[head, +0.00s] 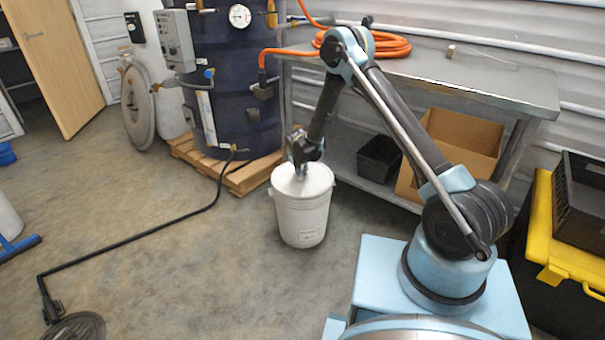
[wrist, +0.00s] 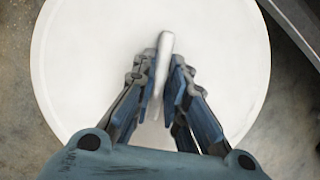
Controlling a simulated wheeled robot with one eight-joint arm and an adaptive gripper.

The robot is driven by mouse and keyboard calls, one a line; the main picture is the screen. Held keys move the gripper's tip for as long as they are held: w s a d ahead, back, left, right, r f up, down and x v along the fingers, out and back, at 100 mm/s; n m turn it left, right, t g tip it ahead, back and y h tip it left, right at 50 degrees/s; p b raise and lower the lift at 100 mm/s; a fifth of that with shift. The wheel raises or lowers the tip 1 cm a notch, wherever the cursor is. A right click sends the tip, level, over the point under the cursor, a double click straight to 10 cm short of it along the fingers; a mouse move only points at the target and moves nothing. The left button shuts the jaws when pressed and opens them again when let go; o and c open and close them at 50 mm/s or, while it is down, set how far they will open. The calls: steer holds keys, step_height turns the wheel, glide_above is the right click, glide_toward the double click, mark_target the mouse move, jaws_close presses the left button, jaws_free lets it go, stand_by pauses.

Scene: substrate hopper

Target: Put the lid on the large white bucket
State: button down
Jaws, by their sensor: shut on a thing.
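The large white bucket (head: 301,222) stands upright on the concrete floor near the middle of the head view, with a label on its front. The white round lid (head: 318,178) is at the bucket's top; I cannot tell whether it is fully seated on the rim. The lid (wrist: 90,60) fills most of the wrist view. My gripper (head: 301,172) is above the lid, pointing down. In the wrist view my gripper (wrist: 162,85) is shut on the lid's upright white handle (wrist: 163,60), with a finger on each side. The bucket is hidden under the lid there.
A dark blue tank (head: 235,80) on a wooden pallet (head: 243,177) stands behind the bucket. A metal bench (head: 450,80) with a cardboard box (head: 462,135) and black bin (head: 379,158) below is at right. A black hose (head: 140,240) crosses the floor left.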

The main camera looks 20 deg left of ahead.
steer(key=shift+f, duration=0.4)
stand_by(0.3)
steer(key=c, duration=1.5)
jaws_free()
steer(key=shift+c, duration=0.2)
steer(key=v, duration=1.2)
